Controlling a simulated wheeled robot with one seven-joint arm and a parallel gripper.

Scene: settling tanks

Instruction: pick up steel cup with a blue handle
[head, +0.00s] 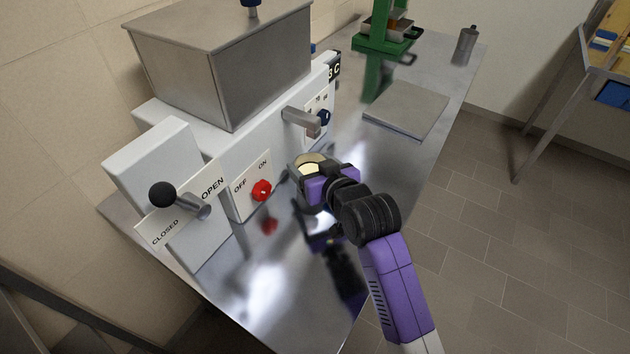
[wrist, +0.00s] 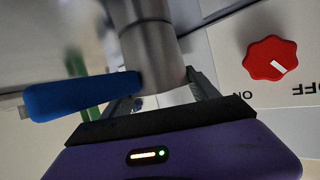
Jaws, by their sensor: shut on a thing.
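The steel cup (wrist: 152,52) shows in the wrist view as a grey cylinder between my gripper's fingers, with its blue handle (wrist: 75,98) sticking out to the left. My gripper (wrist: 165,96) is shut on the cup. In the head view my gripper (head: 322,184) is at the front of the white machine, and the cup (head: 299,168) shows as a small metal rim with something cream-coloured inside. My gripper hides most of the cup there. I cannot tell whether its base touches the steel table.
The white machine (head: 235,150) has a spout (head: 300,121) just behind the cup, a red knob (head: 262,190) and a black-balled lever (head: 164,195). A green press (head: 377,65), a flat plate (head: 405,108) and a grey canister (head: 465,46) stand farther back on the steel table (head: 425,160).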

